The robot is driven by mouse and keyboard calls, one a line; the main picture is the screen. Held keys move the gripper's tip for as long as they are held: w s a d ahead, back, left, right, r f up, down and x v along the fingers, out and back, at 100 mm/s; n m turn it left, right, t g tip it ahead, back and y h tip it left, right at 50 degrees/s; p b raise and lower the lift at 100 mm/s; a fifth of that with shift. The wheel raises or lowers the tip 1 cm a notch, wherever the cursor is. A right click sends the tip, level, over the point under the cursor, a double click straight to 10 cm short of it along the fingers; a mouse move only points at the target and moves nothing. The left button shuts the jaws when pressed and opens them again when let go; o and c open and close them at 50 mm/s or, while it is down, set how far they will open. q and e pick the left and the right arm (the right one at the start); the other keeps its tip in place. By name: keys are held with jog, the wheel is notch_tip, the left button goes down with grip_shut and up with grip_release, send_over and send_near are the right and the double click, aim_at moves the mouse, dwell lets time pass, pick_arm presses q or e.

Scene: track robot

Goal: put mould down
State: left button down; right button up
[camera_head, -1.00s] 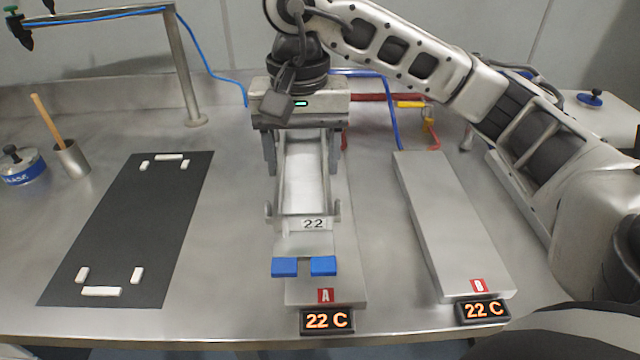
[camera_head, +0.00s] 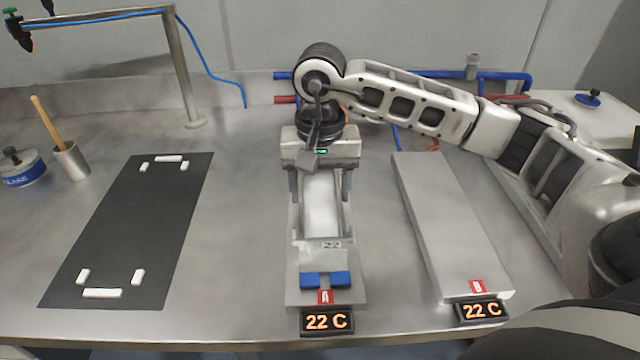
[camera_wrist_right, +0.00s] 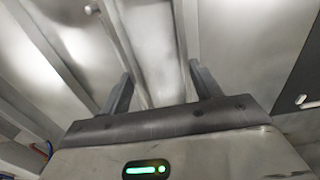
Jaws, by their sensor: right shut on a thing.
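The mould (camera_head: 321,215) is a long metal trough with a "22" label and blue tabs at its near end. It lies lengthwise over plate A (camera_head: 352,293), a grey slab with a red A tag; whether it touches the plate I cannot tell. My right gripper (camera_head: 320,197) is shut on the mould near its far end, fingers on both long sides. In the right wrist view the mould (camera_wrist_right: 155,45) runs between the two fingers (camera_wrist_right: 160,88). My left gripper is not in view.
Plate B (camera_head: 445,220) lies bare to the right. Two displays, under A (camera_head: 327,321) and under B (camera_head: 481,310), read 22 C. A black mat (camera_head: 130,230) with white corner markers lies left. A cup with a wooden stick (camera_head: 70,160) and a blue-banded tin (camera_head: 22,168) stand far left.

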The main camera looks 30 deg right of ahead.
aim_at(320, 205)
jog(key=shift+f, duration=0.1)
jog(key=o, duration=1.5)
notch_tip(320, 205, up, 12)
jog(key=shift+r, duration=0.15)
